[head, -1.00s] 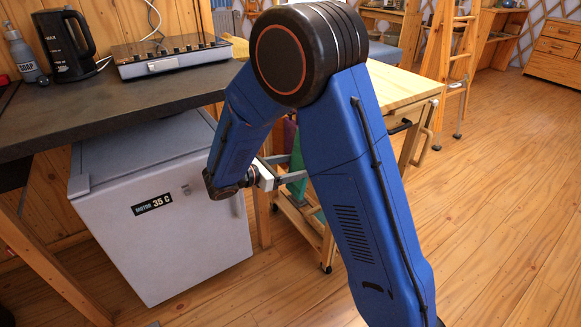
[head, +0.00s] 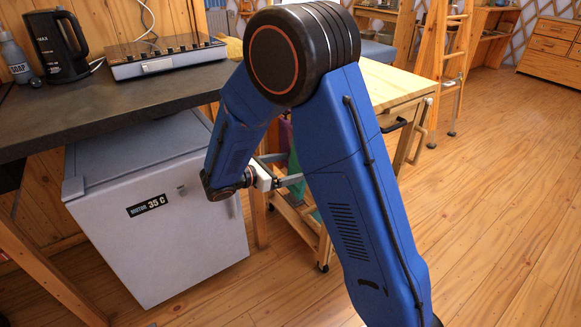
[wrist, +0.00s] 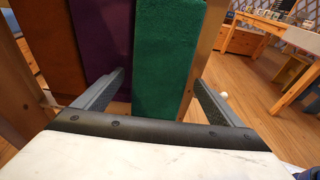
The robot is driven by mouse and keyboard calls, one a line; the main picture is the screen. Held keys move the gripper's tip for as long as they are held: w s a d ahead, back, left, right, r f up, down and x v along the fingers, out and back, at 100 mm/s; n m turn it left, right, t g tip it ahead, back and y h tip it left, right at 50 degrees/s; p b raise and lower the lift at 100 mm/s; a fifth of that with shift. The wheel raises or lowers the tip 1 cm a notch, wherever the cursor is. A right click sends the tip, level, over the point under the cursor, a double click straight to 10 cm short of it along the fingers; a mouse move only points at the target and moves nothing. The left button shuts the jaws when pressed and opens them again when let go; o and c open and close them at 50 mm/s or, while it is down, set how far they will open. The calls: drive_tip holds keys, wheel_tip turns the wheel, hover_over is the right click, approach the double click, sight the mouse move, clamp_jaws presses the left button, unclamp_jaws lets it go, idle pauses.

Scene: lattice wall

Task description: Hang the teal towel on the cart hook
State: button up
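The teal towel (wrist: 166,55) hangs in the wrist view, to the right of a purple towel (wrist: 100,38) and a brown one (wrist: 45,45). My gripper (wrist: 159,79) is open. Its left finger lies over the gap between the purple and teal towels and its right finger is right of the teal towel; I cannot tell how deep they reach. In the head view, my gripper (head: 283,171) is at the side of the wooden cart (head: 390,88), and the teal towel (head: 295,164) shows only as a sliver behind my arm. I cannot make out the cart hook.
A grey fridge (head: 165,235) stands left of my gripper, under a dark counter (head: 110,112). The counter holds a kettle (head: 58,45), a soap bottle (head: 15,58) and a hotplate-like device (head: 165,58). The wooden floor at right is clear.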

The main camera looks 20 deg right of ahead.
drive_tip(key=shift+a, duration=0.1)
drive_tip(key=v, duration=1.7)
drive_tip(key=s+d+r+m+g+y, duration=0.3)
drive_tip(key=s+d+m, duration=0.25)
drive_tip(key=d, duration=0.35)
drive_tip(key=s+d+r+m+g+y, duration=0.2)
drive_tip(key=s+d+m+y, duration=0.2)
drive_tip(key=s+d, duration=0.45)
drive_tip(key=s+d+r+m+t+y, duration=0.1)
drive_tip(key=s+d+m+t+y, duration=0.1)
drive_tip(key=s+m+y, duration=0.2)
drive_tip(key=s+d+r+m+t+y, duration=0.1)
drive_tip(key=s+d+m+t+y, duration=0.2)
drive_tip(key=s+m, duration=0.5)
drive_tip(key=shift+s+y, duration=0.4)
drive_tip(key=shift+s, duration=0.85)
idle(0.7)
